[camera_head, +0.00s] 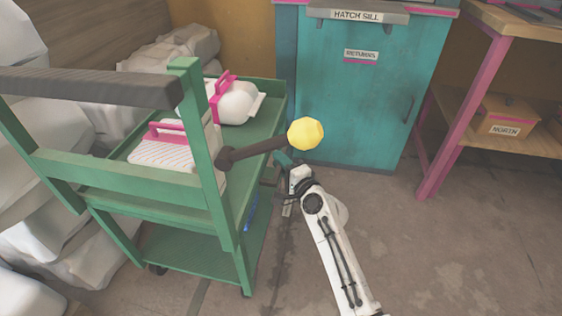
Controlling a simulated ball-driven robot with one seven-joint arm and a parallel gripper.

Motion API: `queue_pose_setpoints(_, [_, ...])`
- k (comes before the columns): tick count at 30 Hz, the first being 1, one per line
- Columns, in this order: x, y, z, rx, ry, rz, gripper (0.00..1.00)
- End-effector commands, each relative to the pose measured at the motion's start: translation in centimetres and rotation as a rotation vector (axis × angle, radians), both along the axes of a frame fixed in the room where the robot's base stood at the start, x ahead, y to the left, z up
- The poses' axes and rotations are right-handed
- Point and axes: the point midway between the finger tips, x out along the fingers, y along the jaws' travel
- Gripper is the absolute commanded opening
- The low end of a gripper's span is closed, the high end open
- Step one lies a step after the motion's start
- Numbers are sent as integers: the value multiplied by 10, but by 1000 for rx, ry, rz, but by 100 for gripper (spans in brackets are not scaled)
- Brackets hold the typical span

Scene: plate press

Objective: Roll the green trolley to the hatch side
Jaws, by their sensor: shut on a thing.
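The green trolley (115,178) fills the left half of the view, upright on small dark wheels. It has a dark grip bar (90,88) across its near end. A brown lever (258,148) with a yellow knob (305,134) sticks out to the right from its near right post. My gripper (283,157) reaches up from the lower right and is shut on the lever just short of the knob; the fingertips are partly hidden. The teal hatch cabinet (350,110), with a sill labelled HATCH SILL (357,16), stands just beyond the trolley's far right corner.
Two white bundles with pink handles (238,100) (170,150) lie on the trolley's top. Pale sacks (30,250) crowd its left side. A wooden bench with pink legs (458,120) stands at the right, holding a box labelled MORIN (505,125). The floor (450,250) at the lower right is clear.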

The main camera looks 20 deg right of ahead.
Motion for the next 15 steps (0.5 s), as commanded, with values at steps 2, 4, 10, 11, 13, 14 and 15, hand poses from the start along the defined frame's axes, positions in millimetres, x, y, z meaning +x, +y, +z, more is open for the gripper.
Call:
queue_pose_setpoints(2, [1, -2, 0, 0, 1, -3, 0])
queue_pose_setpoints(4, [2, -2, 0, 0, 0, -4, 0])
queue_pose_setpoints(10, [3, -3, 1, 0, -1, -6, 0])
queue_pose_setpoints(11, [3, -3, 1, 0, -1, -6, 22])
queue_pose_setpoints(13, [2, -3, 1, 0, -1, -6, 29])
queue_pose_setpoints(14, [2, -3, 1, 0, -1, -6, 32])
queue_pose_setpoints(15, [2, -3, 1, 0, -1, -5, 36])
